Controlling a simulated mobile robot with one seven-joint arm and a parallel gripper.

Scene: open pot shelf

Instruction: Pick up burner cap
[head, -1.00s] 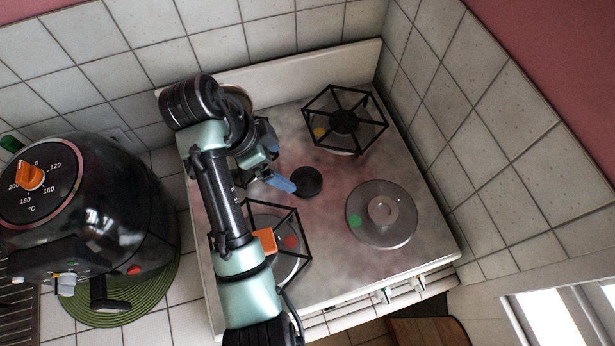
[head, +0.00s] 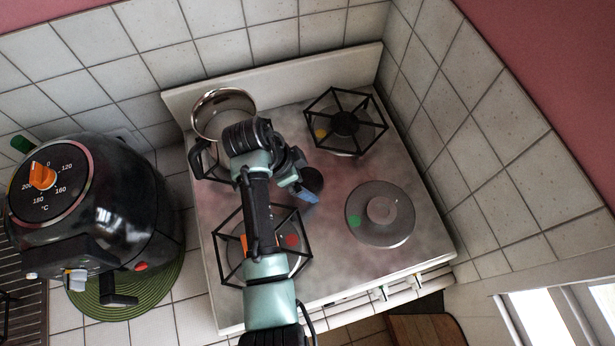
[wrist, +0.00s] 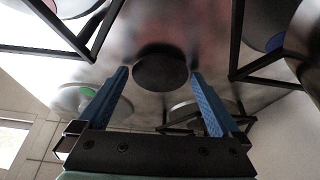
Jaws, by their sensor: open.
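The burner cap (head: 314,178) is a flat black disc lying on the stove top (head: 330,235), near its middle. My arm and gripper partly cover it in the head view. In the wrist view the burner cap (wrist: 160,72) shows whole, centred ahead of the gap between the fingers. My gripper (head: 303,193) is beside the cap in the head view. Its two blue fingers also show in the wrist view, where the gripper (wrist: 160,74) is open, spread wider than the cap appears, with nothing between them. The height of the fingers over the cap is hard to tell.
A black grate (head: 348,146) stands at the back right and another grate (head: 232,257) at the front left, under my arm. A metal pot (head: 222,98) sits at the back left. A round plate (head: 402,225) lies at the right. A black air fryer (head: 130,190) stands left of the stove.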

